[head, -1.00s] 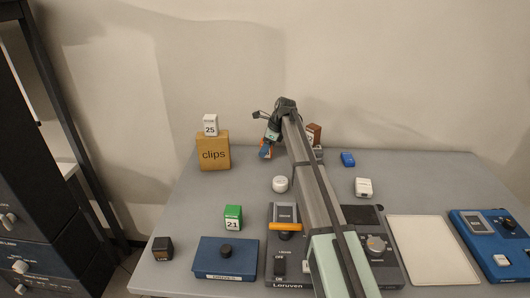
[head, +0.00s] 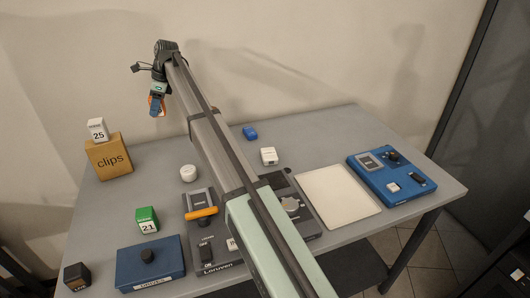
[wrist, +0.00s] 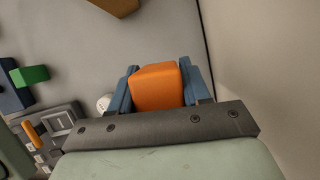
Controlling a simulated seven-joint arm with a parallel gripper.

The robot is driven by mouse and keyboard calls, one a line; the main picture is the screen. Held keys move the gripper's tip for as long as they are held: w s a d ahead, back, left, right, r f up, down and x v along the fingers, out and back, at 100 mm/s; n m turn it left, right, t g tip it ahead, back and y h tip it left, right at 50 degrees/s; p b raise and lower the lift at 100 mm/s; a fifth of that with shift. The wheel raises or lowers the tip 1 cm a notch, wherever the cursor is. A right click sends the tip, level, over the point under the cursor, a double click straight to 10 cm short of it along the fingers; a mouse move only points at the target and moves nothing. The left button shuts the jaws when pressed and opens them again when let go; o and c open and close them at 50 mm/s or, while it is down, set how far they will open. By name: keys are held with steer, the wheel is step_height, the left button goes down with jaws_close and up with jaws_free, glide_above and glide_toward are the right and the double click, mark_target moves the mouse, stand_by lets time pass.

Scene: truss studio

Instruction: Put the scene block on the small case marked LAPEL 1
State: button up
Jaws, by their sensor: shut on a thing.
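My gripper (head: 157,106) is raised above the back of the table, to the right of the clips box. Its blue fingers are shut on an orange block (wrist: 157,87), which fills the gap between them in the wrist view; no marking on it is readable. Two small cases lie on the table, a blue one (head: 250,133) at the back and a white one (head: 268,156) in front of it. Their markings are too small to read, so I cannot tell which is LAPEL 1.
A white block marked 25 (head: 98,129) stands on the clips box (head: 108,157). A green block (head: 147,219), a dark block (head: 77,276), a round white tub (head: 188,173), a blue box (head: 150,265), a pale pad (head: 338,191) and a blue device (head: 392,178) occupy the table.

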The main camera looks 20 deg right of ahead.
step_height(320, 180, up, 7)
steer(key=shift+r, duration=0.15)
steer(key=s+d+m+t, duration=0.15)
steer(key=s+d, duration=0.25)
steer(key=d, duration=0.6)
steer(key=s+d+m, duration=0.2)
steer(key=s+d, duration=0.1)
steer(key=d, duration=0.7)
steer(key=m+t+h, duration=0.1)
steer(key=m, duration=0.3)
glide_above(264, 151)
steer(key=s+d, duration=0.1)
step_height(264, 151, down, 10)
steer(key=shift+s+f, duration=0.15)
steer(key=shift+f, duration=5.4)
steer(key=shift+f, duration=0.15)
steer(key=o, duration=1.1)
